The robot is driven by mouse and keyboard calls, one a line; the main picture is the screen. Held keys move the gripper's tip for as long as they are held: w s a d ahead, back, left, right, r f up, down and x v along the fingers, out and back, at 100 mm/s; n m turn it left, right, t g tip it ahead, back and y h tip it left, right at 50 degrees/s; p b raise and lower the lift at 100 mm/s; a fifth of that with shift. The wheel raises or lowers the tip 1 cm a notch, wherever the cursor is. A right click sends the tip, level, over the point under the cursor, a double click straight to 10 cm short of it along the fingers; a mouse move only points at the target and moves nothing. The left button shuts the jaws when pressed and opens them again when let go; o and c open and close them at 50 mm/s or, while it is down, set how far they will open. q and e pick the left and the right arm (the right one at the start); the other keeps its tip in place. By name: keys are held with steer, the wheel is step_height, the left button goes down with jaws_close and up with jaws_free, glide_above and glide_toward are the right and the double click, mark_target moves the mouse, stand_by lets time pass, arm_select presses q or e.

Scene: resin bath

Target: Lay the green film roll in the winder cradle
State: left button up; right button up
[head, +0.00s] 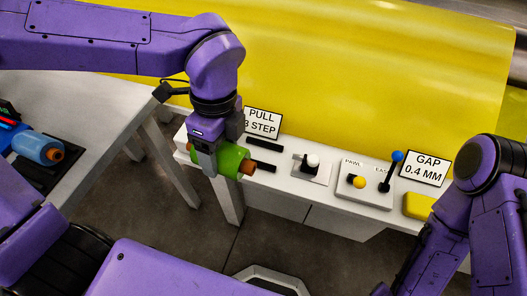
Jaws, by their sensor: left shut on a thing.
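The green film roll (230,160) has brown core ends and lies roughly level. My left gripper (207,160) is shut on it, reaching down from above. The roll is at the left end of the white bench, in front of dark bars (264,166) that look like part of the winder cradle. The roll and my gripper hide much of that spot, so I cannot tell whether the roll touches the cradle. My right arm shows at the lower right, but its gripper is out of view.
A blue roll (38,148) lies on a dark tray on the left table. Signs, a white-knobbed lever (312,160), a yellow knob (357,182), a blue-knobbed lever (397,156) and a yellow block (418,206) stand along the bench. A yellow sheet (370,70) spans behind.

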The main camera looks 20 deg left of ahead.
arm_select(q)
steer(key=shift+n, duration=0.4)
steer(key=w+d+f, duration=0.1)
steer(key=w+f, duration=0.2)
steer(key=w, duration=0.1)
steer(key=w+d+f+p, duration=0.1)
steer(key=w+f, duration=0.2)
steer(key=w, duration=0.1)
steer(key=w+d+f, duration=0.1)
steer(key=w+f, duration=0.2)
steer(key=w, duration=0.1)
steer(key=shift+w+d+f+p, duration=0.2)
steer(key=shift+w+d+p, duration=0.1)
steer(key=shift+w+d, duration=0.1)
steer(key=f, duration=0.3)
steer(key=shift+w+f, duration=0.2)
steer(key=shift+f, duration=0.05)
steer(key=shift+s+f+b, duration=0.25)
steer(key=shift+f+b, duration=0.3)
steer(key=shift+b, duration=0.05)
steer(key=o, duration=1.4)
steer(key=shift+s, duration=0.1)
steer(key=shift+c, duration=0.2)
steer(key=shift+s, duration=0.15)
